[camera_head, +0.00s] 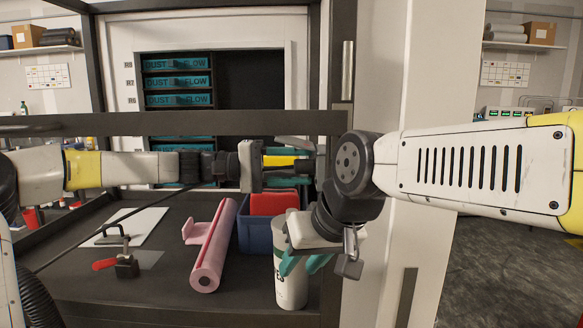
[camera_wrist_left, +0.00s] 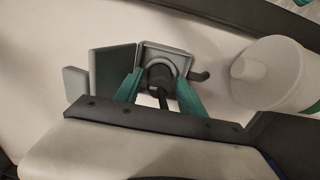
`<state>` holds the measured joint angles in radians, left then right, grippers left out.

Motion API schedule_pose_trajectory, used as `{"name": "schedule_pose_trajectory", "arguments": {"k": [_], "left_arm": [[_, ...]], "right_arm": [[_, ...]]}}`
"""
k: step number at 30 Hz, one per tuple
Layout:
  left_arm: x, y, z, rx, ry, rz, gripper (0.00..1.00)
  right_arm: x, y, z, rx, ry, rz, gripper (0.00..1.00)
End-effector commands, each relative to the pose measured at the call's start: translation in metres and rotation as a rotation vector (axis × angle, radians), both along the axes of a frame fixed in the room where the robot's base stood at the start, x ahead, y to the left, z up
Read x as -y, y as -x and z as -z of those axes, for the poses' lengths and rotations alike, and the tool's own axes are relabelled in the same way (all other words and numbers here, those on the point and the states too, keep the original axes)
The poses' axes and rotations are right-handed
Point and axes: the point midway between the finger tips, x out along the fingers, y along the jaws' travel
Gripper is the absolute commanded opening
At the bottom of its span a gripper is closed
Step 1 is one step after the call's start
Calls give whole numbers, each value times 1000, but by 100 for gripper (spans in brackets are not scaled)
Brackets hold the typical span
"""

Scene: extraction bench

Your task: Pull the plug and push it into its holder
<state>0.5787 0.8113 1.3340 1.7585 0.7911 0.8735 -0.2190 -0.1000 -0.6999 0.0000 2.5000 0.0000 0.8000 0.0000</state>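In the left wrist view, a dark round plug (camera_wrist_left: 158,76) with a black cable sits in a grey square socket plate (camera_wrist_left: 150,50) on a pale surface. My left gripper (camera_wrist_left: 159,85) has one teal finger on each side of the plug, with narrow gaps showing. In the head view my left gripper (camera_head: 300,165) is at the frame's right post, fingers apart, with a yellow and black part (camera_head: 283,161) between or behind them. My right gripper (camera_head: 301,265) hangs low with its teal fingers apart, overlapping a white canister (camera_head: 291,285). I cannot make out the holder.
A pink roll (camera_head: 214,245) and a blue bin (camera_head: 257,234) with red contents stand on the dark bench. A clamp-like tool (camera_head: 125,264) lies at left beside a white sheet (camera_head: 135,225). A dark crossbar (camera_head: 190,124) runs above my left arm. Teal labelled drawers (camera_head: 178,82) are behind.

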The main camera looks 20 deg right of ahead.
Motion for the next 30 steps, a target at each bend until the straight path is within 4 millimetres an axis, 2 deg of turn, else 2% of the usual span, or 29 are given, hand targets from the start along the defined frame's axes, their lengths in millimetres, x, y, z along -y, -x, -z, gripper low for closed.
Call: {"name": "schedule_pose_trajectory", "arguments": {"k": [1,6,7,15,30], "left_arm": [[0,0,0,0,0,0,35],[0,0,0,0,0,0,2],[0,0,0,0,0,0,0],[-1,0,0,0,0,0,0],[-16,-5,0,0,0,-1,0]], "right_arm": [[0,0,0,0,0,0,36],[0,0,0,0,0,0,36],[0,0,0,0,0,0,36],[0,0,0,0,0,0,36],[0,0,0,0,0,0,36]]}}
